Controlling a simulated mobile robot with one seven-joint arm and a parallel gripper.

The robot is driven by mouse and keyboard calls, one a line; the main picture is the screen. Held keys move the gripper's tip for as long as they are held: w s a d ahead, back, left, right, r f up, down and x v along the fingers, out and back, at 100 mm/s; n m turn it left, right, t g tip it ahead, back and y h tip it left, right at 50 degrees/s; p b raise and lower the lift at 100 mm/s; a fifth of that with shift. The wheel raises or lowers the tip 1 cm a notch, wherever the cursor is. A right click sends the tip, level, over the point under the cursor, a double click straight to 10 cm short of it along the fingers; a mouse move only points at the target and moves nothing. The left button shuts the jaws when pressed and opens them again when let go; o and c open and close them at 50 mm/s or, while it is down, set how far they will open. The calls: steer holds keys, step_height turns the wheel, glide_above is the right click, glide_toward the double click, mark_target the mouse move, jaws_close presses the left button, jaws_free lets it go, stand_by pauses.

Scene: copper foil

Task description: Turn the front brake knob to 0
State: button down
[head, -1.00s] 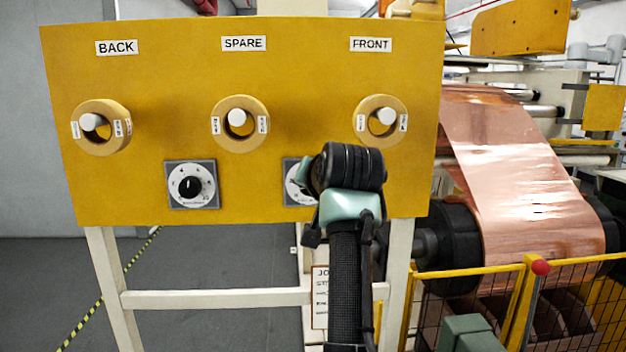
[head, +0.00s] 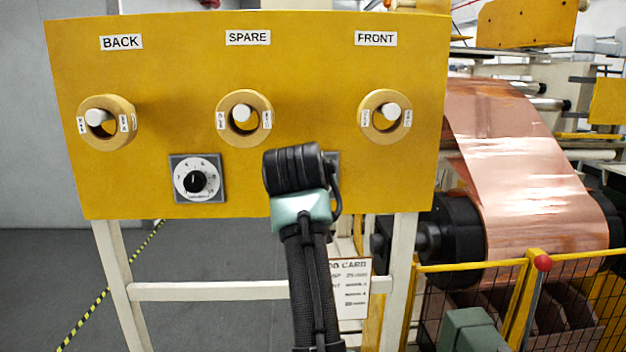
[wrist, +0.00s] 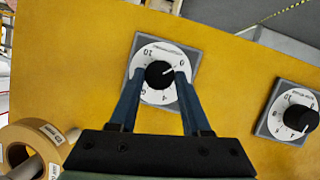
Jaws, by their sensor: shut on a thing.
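The front brake knob (wrist: 157,77) is black, on a white numbered dial with a grey square plate (wrist: 140,48). In the wrist view, my gripper (wrist: 161,73) has its two blue fingers on either side of this knob and is shut on it. The knob's white pointer line points up and right in the wrist view, toward the 0 mark (wrist: 182,62). In the head view, my wrist hides this knob, and only the right edge of its plate (head: 334,168) shows.
The back brake knob (head: 196,182) sits on the same yellow panel (head: 310,75), left of my arm, and also shows in the wrist view (wrist: 299,118). Three yellow rings (head: 385,117) stick out above. A copper foil roll (head: 530,170) stands right of the panel.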

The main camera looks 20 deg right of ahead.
steer(key=shift+f, duration=0.1)
stand_by(0.3)
steer(key=shift+c, duration=1.8)
jaws_free()
steer(key=shift+s, duration=0.1)
steer(key=b+v, duration=0.6)
steer(key=v, duration=0.6)
steer(key=shift+s+a+r, duration=0.2)
steer(key=shift+s+r, duration=0.05)
steer(key=shift+s, duration=0.05)
steer(key=s+a+r+n+t+y, duration=0.2)
steer(key=s+a+r+t, duration=0.1)
steer(key=a+t, duration=0.5)
steer(key=s+a+r+t+y, duration=0.2)
steer(key=s+a+r+t, duration=0.1)
steer(key=s, duration=0.5)
steer(key=s+a+r+t+y, duration=0.1)
steer(key=s+a+r+t, duration=0.2)
steer(key=s, duration=0.5)
steer(key=shift+a+t+y+b, duration=0.4)
steer(key=shift+a, duration=0.45)
